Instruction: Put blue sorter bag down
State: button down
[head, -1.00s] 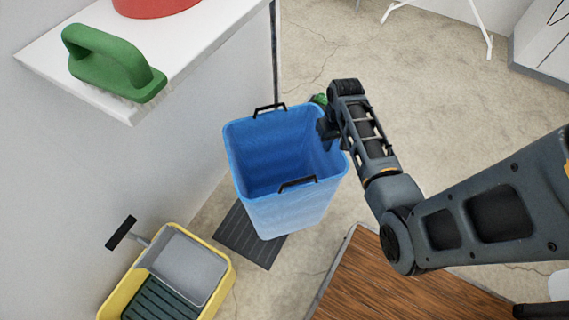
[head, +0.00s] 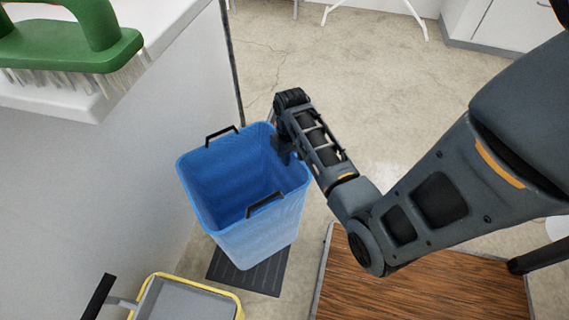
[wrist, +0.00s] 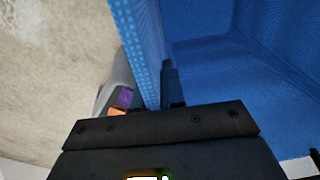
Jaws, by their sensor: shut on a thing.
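The blue sorter bag (head: 215,185) is an open-topped, upright, box-shaped bag with two black handles. It shows left of centre in the head view, over a dark ribbed mat (head: 262,275). I cannot tell whether its base touches the mat. My gripper (head: 284,150) is shut on the bag's far right rim, and its inner finger is partly hidden by the arm and bag. In the wrist view the bag's wall (wrist: 142,35) runs between the fingers (wrist: 153,88), with the blue inside to the right.
A white counter with a green brush (head: 75,40) stands close at the left. A wooden-topped surface (head: 420,290) lies at the lower right. Bare concrete floor (head: 330,65) is behind.

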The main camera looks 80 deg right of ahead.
jog(key=shift+f+b, duration=0.4)
jog(key=shift+f, duration=0.3)
jog(key=shift+r, duration=0.1)
jog(key=c, duration=1.7)
grip_release()
jog(key=shift+f, duration=0.2)
jog(key=o, duration=0.5)
notch_tip(320, 180, up, 12)
jog(key=p, duration=0.4)
jog(key=shift+s+d+r, duration=0.1)
jog(key=shift+d+r, duration=0.05)
jog(key=shift+r, duration=0.05)
